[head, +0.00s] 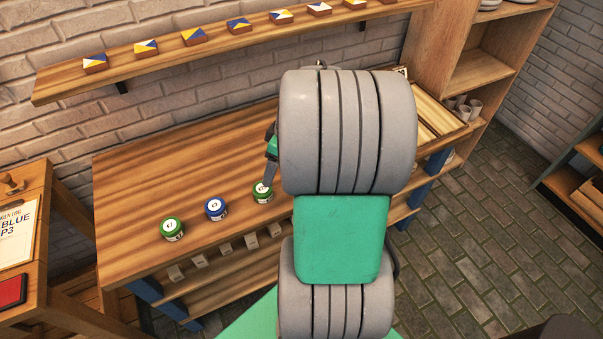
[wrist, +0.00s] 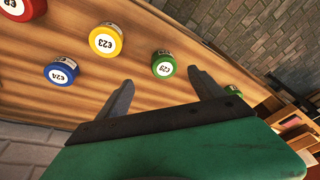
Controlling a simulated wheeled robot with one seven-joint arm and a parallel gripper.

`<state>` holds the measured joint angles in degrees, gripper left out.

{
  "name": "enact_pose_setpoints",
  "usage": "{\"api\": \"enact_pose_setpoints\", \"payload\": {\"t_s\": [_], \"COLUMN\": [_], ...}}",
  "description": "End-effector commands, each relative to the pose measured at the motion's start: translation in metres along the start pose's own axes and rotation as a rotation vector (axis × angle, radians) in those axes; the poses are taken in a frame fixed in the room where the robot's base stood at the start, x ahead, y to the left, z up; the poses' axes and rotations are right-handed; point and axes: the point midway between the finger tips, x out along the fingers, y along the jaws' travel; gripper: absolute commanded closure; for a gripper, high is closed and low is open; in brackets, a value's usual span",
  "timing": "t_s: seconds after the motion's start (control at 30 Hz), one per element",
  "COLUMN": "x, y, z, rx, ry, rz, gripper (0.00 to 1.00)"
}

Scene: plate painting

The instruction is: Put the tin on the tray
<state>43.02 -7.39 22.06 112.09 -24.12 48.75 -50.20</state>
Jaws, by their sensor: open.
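In the head view a green tin (head: 172,229), a blue tin (head: 215,208) and another green tin (head: 262,191) line the front edge. My gripper (wrist: 160,78) is open and empty. In the wrist view a green tin (wrist: 163,64) shows between its fingertips, apparently beyond them; contact cannot be told. A blue tin (wrist: 61,71), yellow tin (wrist: 105,38) and red tin (wrist: 22,8) lie to the left. A tray-like wooden frame (head: 436,116) at the bench's right end is partly hidden by my arm.
A wall shelf (head: 160,62) with several painted blocks runs above the bench. Another green tin (wrist: 232,90) shows beyond the right finger. A side table (head: 40,200) with a sign stands at the left. The bench's left back is clear.

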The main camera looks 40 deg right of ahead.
Motion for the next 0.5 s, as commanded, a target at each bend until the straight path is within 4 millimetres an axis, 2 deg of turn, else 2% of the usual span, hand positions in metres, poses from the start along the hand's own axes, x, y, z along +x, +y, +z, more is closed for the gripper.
{"api": "enact_pose_setpoints", "payload": {"t_s": [0.03,0.1,0.2,0.3,0.5], "x": [0.004,0.008,0.010,0.017,0.043], "y": [0.026,0.053,0.078,0.085,0.085], "z": [0.020,0.043,0.067,0.075,0.071], "rx": [-0.020,-0.079,-0.141,-0.170,-0.173], "ry": [0.025,0.065,0.107,0.122,0.122], "rz": [-0.007,-0.007,0.004,0.008,0.007], "gripper": [0.23,0.23,0.23,0.23,0.23]}}
